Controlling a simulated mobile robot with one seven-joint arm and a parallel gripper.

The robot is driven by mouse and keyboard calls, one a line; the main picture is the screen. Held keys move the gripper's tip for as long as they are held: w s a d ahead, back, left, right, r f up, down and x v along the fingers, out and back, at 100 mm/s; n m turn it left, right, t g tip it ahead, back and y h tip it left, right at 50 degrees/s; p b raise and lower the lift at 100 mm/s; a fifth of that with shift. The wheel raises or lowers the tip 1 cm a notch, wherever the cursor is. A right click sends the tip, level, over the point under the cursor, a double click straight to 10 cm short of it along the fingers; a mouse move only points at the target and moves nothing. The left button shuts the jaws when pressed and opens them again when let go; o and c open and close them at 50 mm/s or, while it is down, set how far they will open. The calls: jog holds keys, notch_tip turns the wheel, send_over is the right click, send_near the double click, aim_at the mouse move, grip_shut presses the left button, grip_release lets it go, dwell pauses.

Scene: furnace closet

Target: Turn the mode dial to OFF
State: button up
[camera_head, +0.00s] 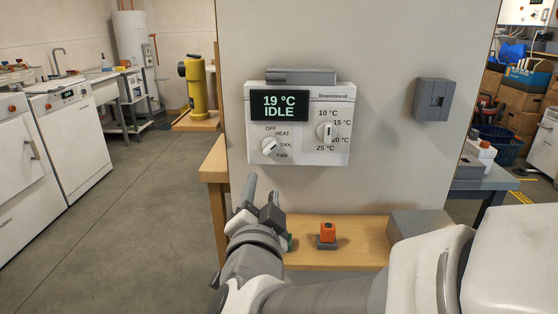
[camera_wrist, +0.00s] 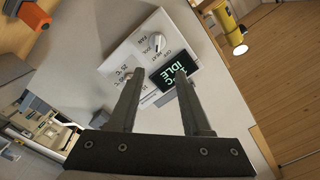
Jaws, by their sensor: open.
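The white thermostat (camera_head: 298,152) is mounted on a grey upright panel. Its display (camera_head: 279,106) reads 19 °C and IDLE. The mode dial (camera_head: 269,147) is a small white knob at the lower left, beside the labels OFF, HEAT, COOL and FAN. Its pointer looks slanted to the upper right, but I cannot tell exactly which label it marks. My gripper (camera_head: 262,188) is open and empty, below and in front of the dial, apart from it. In the wrist view the mode dial (camera_wrist: 155,42) shows beyond the gap between the fingertips (camera_wrist: 157,74).
A temperature knob (camera_head: 326,131) is on the thermostat's right side, and a grey ledge (camera_head: 300,76) tops it. A grey box (camera_head: 432,98) is on the panel to the right. An orange-topped switch (camera_head: 327,234) stands on the wooden shelf (camera_head: 350,257) below.

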jog(key=p, duration=0.2)
send_near(272, 148)
jog(key=w, duration=0.8)
jog(key=shift+w+f, duration=0.15)
jog(key=shift+w, duration=0.05)
grip_shut()
